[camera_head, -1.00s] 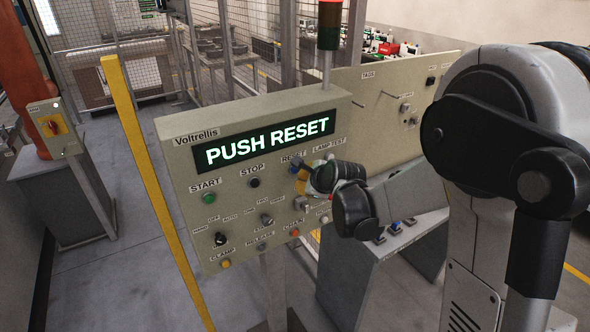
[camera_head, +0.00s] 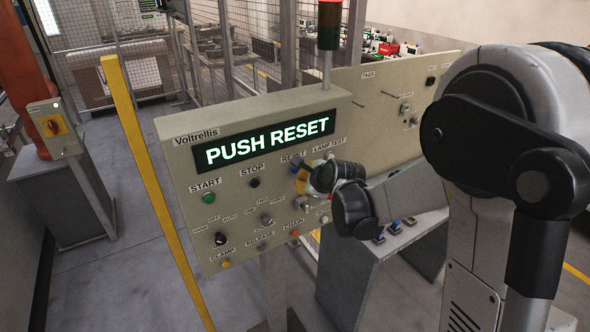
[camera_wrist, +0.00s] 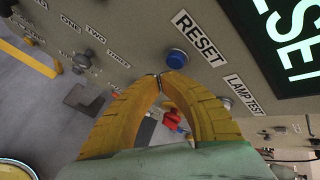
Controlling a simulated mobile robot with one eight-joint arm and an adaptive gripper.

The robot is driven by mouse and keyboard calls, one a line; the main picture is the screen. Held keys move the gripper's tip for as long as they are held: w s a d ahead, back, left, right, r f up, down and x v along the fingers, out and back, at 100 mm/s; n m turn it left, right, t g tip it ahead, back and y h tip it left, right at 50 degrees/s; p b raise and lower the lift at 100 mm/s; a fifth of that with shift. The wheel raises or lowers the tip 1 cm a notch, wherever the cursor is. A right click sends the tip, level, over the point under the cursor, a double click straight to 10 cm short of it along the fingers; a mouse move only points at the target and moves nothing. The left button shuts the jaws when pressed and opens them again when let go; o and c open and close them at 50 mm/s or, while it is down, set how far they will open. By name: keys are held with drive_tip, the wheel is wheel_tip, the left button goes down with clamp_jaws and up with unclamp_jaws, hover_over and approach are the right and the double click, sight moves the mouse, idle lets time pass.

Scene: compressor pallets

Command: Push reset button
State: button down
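The control panel (camera_head: 180,160) carries a lit display (camera_head: 268,144) reading PUSH RESET. The blue reset button (camera_wrist: 177,58) sits beside the RESET label (camera_wrist: 199,38) in the wrist view; in the head view the button (camera_head: 294,168) shows small, just left of my gripper. My gripper (camera_wrist: 161,76) has yellow fingers whose tips meet in the wrist view, with nothing between the tips. The tips are right by the blue button; I cannot tell whether they touch it. In the head view my gripper (camera_head: 302,178) is in front of the panel, partly hiding nearby controls.
Green START (camera_head: 208,198) and black STOP (camera_head: 255,182) buttons are left of reset. The lamp test button (camera_wrist: 226,103) is close by my fingers. A yellow post (camera_head: 148,180) stands left of the panel, and a signal tower (camera_head: 329,35) rises above it.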

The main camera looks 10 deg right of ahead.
drive_tip(key=shift+w+a, duration=0.15)
drive_tip(key=shift+w, duration=0.2)
drive_tip(key=shift+w+a, duration=0.15)
drive_tip(key=shift+w, duration=0.35)
idle(0.7)
drive_tip(key=shift+s+d+b, duration=0.3)
drive_tip(key=shift+s+b, duration=0.05)
drive_tip(key=shift+s, duration=0.6)
drive_tip(key=s, duration=0.2)
drive_tip(key=s+d, duration=0.1)
drive_tip(key=s, duration=0.2)
drive_tip(key=shift+s+d, duration=0.35)
drive_tip(key=shift+d, duration=0.05)
idle(0.4)
